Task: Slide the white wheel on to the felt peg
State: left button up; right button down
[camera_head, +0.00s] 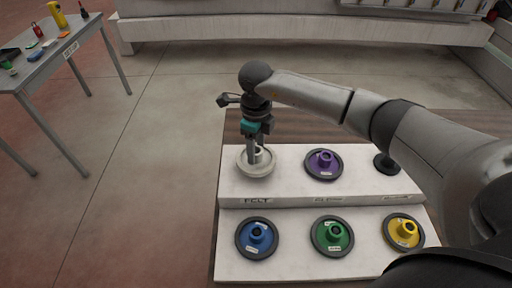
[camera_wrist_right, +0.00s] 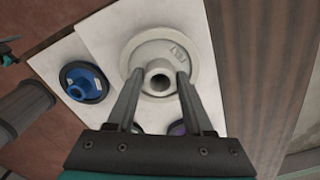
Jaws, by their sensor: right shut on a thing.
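The white wheel (camera_head: 256,169) is at the left end of the raised back step, behind the FELT label (camera_head: 256,201). It looks flat and level. My right gripper (camera_head: 256,155) comes down on it from above and is shut on its hub. In the right wrist view the white wheel (camera_wrist_right: 190,52) carries a FELT marking, and the gripper's fingers (camera_wrist_right: 157,80) stand on either side of the round hub. The hub's bore looks dark. The felt peg is hidden by the wheel and gripper, so I cannot tell how far the wheel is down on it. My left gripper is out of view.
A purple wheel (camera_head: 323,164) and a bare black peg (camera_head: 386,163) stand to the right on the back step. Blue (camera_head: 257,238), green (camera_head: 332,236) and yellow (camera_head: 403,231) wheels sit on the lower front step. A grey side table (camera_head: 50,62) stands far left.

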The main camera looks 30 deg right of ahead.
jog(key=shift+f+b, duration=0.9)
jog(key=shift+f, duration=0.25)
jog(key=shift+c, duration=1)
grip_release()
notch_tip(320, 180, up, 15)
jog(key=b, duration=0.1)
jog(key=shift+r, duration=0.15)
